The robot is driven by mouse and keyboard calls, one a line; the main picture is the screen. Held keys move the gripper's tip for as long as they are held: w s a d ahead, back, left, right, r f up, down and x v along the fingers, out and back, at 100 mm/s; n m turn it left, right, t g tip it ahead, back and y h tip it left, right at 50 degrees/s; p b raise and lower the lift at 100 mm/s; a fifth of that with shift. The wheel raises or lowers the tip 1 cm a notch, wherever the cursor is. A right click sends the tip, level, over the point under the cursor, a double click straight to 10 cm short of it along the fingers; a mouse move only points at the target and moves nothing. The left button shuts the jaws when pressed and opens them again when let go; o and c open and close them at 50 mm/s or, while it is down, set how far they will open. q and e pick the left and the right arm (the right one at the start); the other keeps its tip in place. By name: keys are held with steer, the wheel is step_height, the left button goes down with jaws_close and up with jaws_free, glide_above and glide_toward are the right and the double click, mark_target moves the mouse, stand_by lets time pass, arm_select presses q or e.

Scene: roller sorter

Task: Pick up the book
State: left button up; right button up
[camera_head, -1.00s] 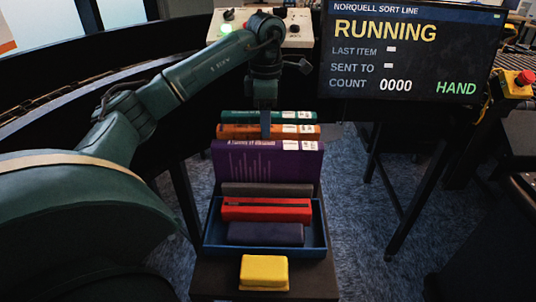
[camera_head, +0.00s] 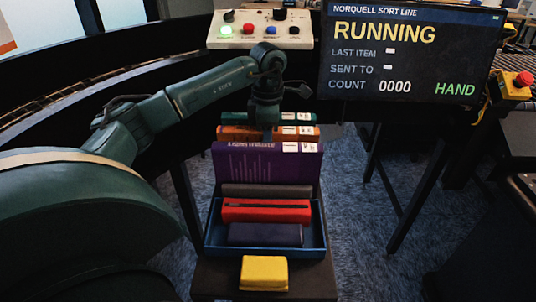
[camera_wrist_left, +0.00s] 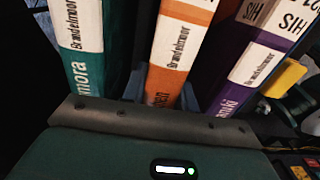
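Three books stand upright in a row: a teal book (camera_head: 236,118) at the back, an orange book (camera_head: 234,132) in the middle and a larger purple book (camera_head: 245,165) in front. My left gripper (camera_head: 267,132) points down at the orange book, its tips partly hidden behind the purple one. In the left wrist view the orange book (camera_wrist_left: 180,45) sits between my fingers, with the teal book (camera_wrist_left: 80,45) to its left and the purple book (camera_wrist_left: 245,65) to its right. The fingers are apart; contact with the cover cannot be told. My right gripper is not in view.
A blue tray (camera_head: 212,232) in front holds a red box (camera_head: 265,211) and a dark blue item (camera_head: 265,235). A yellow block (camera_head: 264,271) lies nearer. A button panel (camera_head: 260,27) stands behind, and a screen (camera_head: 412,50) reading RUNNING is at right.

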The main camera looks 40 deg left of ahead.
arm_select(q)
jaws_close()
steer(key=shift+r, duration=0.1)
stand_by(0.8)
